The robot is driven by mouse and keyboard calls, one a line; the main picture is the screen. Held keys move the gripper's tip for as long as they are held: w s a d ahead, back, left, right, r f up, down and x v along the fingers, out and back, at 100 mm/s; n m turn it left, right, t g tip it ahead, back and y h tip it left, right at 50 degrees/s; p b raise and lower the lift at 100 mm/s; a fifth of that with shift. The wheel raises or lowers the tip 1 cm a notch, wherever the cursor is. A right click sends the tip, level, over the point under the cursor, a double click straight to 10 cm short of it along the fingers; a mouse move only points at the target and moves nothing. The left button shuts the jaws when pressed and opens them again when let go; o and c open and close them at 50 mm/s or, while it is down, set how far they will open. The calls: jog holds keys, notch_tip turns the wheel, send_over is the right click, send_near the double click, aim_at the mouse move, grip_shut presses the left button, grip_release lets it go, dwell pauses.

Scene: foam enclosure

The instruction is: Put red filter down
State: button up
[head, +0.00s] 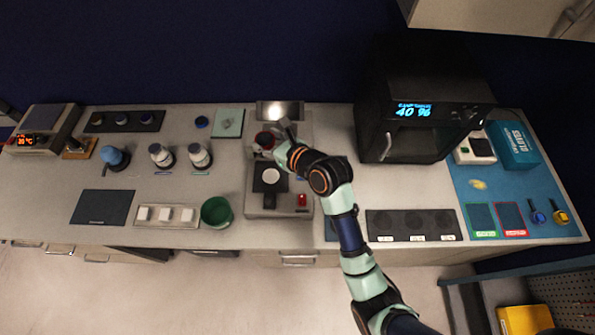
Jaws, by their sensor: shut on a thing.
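The red filter (264,139) is a small dark red disc above the upper left part of a grey bench device (252,205). My gripper (270,149) is at the red filter, shut on it, with the arm reaching in from the lower right. The fingers are small in this view and partly hidden by the wrist. Whether the filter touches the device beneath it cannot be told.
A lit panel (280,111) stands behind the device. A green bowl (216,213), a white-capped bottle (199,155) and a black strip of round items (124,121) are to the left. A black oven-like box (410,135) stands right. Bare counter (385,185) lies in front of it.

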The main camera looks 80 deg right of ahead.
aim_at(274, 179)
jog(key=shift+w+f, duration=0.1)
jog(key=shift+f, duration=0.1)
notch_tip(274, 179, down, 20)
jog(key=b, duration=0.5)
jog(key=shift+r, duration=0.25)
jog(key=shift+f, duration=0.1)
jog(key=o, duration=1.3)
jog(key=shift+c, duration=0.2)
